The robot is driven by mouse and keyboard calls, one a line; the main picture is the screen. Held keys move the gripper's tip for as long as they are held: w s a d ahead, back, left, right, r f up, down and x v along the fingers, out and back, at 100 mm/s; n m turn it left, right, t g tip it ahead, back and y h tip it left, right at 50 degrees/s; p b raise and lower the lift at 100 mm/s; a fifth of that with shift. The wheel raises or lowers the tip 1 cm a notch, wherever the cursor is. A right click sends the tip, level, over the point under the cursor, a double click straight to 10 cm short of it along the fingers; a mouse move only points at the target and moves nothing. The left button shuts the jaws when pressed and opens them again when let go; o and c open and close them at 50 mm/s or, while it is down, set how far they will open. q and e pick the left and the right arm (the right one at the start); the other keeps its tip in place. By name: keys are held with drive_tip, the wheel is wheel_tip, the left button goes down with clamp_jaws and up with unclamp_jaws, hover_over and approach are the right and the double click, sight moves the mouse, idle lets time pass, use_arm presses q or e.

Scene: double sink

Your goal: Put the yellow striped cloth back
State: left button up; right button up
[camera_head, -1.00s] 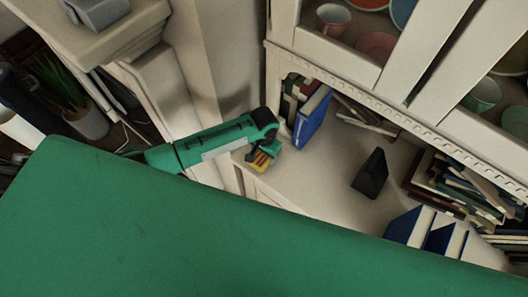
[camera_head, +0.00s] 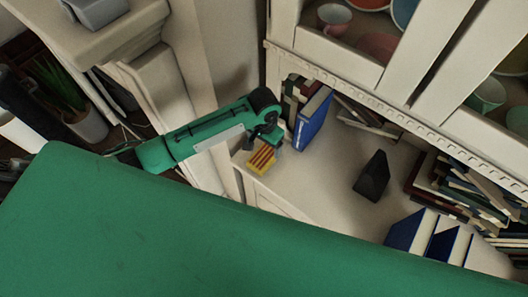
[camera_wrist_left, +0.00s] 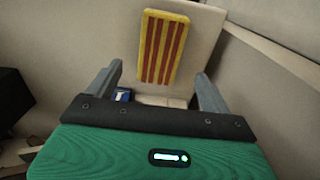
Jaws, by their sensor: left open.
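The yellow cloth (camera_head: 261,160) with red stripes lies at the left end of the cream cabinet top, close to its edge. In the left wrist view the striped cloth (camera_wrist_left: 162,47) lies flat on a pale surface, ahead of the fingers. My left gripper (camera_head: 269,143) is just above and behind the cloth. Its two fingers (camera_wrist_left: 158,85) stand wide apart with nothing between them, and the cloth is apart from them. My right gripper is not in view.
The cream cabinet top (camera_head: 312,180) holds a blue upright book (camera_head: 312,120) close to my left gripper and a dark wedge-shaped object (camera_head: 372,177). Blue binders (camera_head: 425,235) and a book pile (camera_head: 462,190) stand to the right. The middle of the top is mostly clear.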

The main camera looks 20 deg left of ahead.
sight(264, 155)
use_arm(q)
wheel_tip(264, 155, up, 4)
drive_tip(key=shift+f, duration=0.1)
idle(0.6)
